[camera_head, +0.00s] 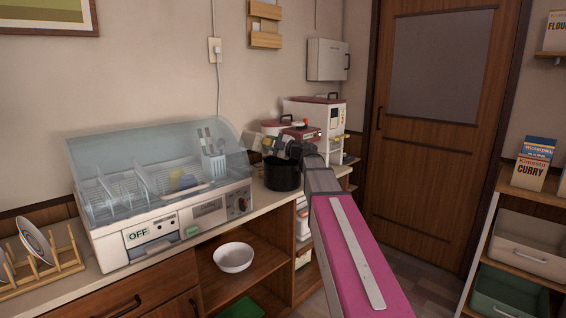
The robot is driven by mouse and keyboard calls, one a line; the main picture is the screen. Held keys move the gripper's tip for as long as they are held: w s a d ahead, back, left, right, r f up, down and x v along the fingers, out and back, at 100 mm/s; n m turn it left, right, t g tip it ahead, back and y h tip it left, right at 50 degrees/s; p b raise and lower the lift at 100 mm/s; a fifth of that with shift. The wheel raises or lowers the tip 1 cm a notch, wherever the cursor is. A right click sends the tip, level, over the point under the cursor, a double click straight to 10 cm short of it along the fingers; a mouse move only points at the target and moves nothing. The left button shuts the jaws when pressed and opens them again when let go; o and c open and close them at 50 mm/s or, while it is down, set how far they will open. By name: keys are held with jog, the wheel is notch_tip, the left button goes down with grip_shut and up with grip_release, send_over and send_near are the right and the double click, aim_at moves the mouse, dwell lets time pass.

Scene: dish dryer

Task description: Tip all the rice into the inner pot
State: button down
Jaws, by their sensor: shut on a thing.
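The inner pot looks to be the dark round pot (282,178) on the counter, right of the dish dryer. My gripper (262,143) is over the pot's rim area, at the end of my pink and grey arm. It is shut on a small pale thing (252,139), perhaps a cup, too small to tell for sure. The held thing appears above the pot's left side. No rice can be made out, and the inside of the pot is hidden.
The dish dryer (160,222) with a clear lid stands close left of the pot. A red and white appliance (302,134) and a larger white machine (330,117) stand behind it. A white bowl (234,257) sits on the shelf below. A plate rack (45,262) is far left.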

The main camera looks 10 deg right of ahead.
jog(key=shift+s+d+f+m+t, duration=0.7)
jog(key=shift+s+d+f+m, duration=0.35)
jog(key=shift+s+d+m, duration=1.9)
jog(key=w+a+r+m, duration=0.1)
jog(key=w+a+r, duration=0.2)
jog(key=w+r, duration=0.3)
jog(key=shift+w+a+r+t, duration=0.3)
jog(key=shift+w, duration=0.6)
jog(key=shift+f+m+t+h+p, duration=0.15)
jog(key=shift+f+m+h+p, duration=0.1)
jog(key=shift+m, duration=0.35)
jog(key=shift+f+m+t+h+p, duration=0.15)
jog(key=shift+m+p, duration=0.05)
jog(key=shift+m, duration=0.35)
jog(key=shift+w+d+r+m, duration=0.1)
jog(key=shift+d+m, duration=0.05)
jog(key=shift+m, duration=0.15)
